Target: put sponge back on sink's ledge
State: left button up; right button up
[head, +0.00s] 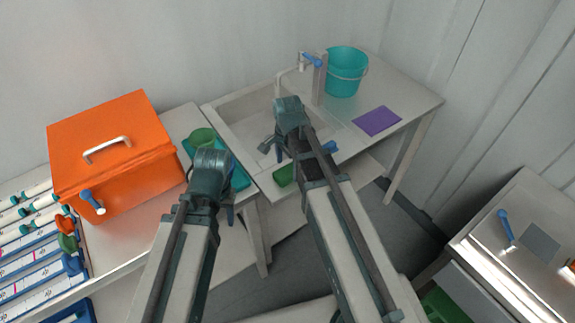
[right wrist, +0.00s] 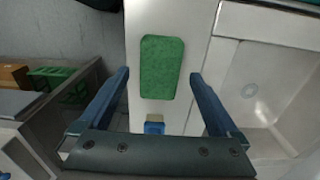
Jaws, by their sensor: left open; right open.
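The green sponge (right wrist: 161,67), a flat rounded rectangle with a rough top, lies on the pale front ledge (right wrist: 196,30) of the sink. It also shows in the head view (head: 284,176), partly hidden by my right arm. My right gripper (head: 273,147) is open and empty above the ledge. In the right wrist view its two fingers (right wrist: 160,76) stand apart on either side of the sponge's lower end, and no contact shows. The sink basin (head: 247,119) is beside the ledge. My left gripper (head: 230,208) is open and empty in front of the teal tray.
A small blue and tan item (right wrist: 154,125) sits along the ledge. A faucet (head: 280,88), teal bucket (head: 346,72) and purple mat (head: 377,121) are behind and right. An orange box (head: 115,155) stands far left.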

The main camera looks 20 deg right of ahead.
aim_at(288, 171)
notch_tip(288, 171, up, 9)
jog(key=p, duration=0.8)
jog(key=s+a+n+h, duration=0.1)
jog(key=s+a+n, duration=0.9)
jog(key=n, duration=0.7)
jog(key=s, duration=0.3)
jog(key=shift+n, duration=0.4)
jog(key=shift+r, duration=0.1)
jog(key=shift+f+b, duration=0.7)
